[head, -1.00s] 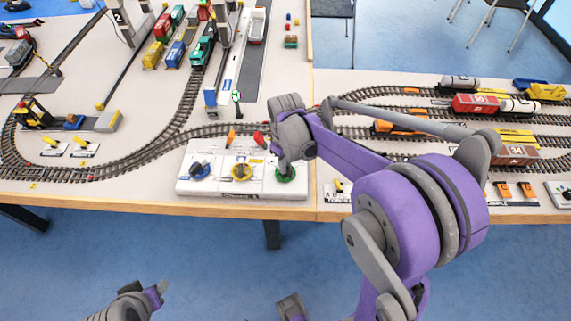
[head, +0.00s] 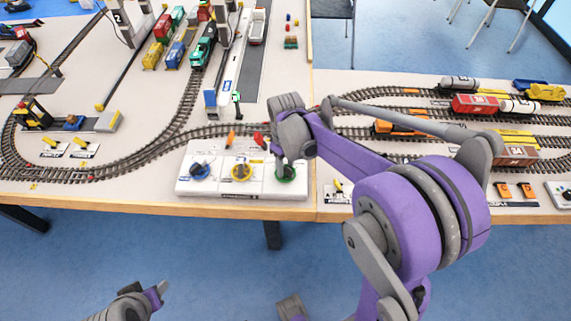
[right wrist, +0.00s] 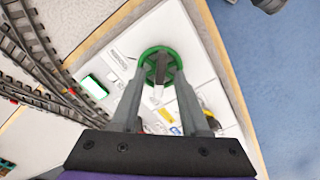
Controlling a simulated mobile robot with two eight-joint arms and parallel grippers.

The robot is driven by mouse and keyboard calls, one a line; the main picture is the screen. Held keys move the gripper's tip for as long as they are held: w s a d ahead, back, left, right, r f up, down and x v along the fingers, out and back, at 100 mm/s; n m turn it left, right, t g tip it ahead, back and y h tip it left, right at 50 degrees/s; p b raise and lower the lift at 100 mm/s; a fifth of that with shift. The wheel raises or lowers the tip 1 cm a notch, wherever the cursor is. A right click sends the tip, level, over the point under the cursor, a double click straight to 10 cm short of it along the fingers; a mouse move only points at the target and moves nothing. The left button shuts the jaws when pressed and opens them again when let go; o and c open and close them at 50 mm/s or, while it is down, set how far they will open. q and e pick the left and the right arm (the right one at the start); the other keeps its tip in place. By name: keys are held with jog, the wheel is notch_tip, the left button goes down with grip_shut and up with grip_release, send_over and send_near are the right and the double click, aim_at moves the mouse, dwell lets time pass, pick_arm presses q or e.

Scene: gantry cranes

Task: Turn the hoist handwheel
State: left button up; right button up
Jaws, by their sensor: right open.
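My left gripper (head: 158,292) is low at the bottom left, away from the table.
The floor before the table is clear.

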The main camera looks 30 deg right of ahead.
aim_at(286, 168)
notch_tip(286, 168, up, 11)
jog(key=shift+f+p, duration=0.2)
jog(key=shift+p, duration=0.25)
dwell(1.0)
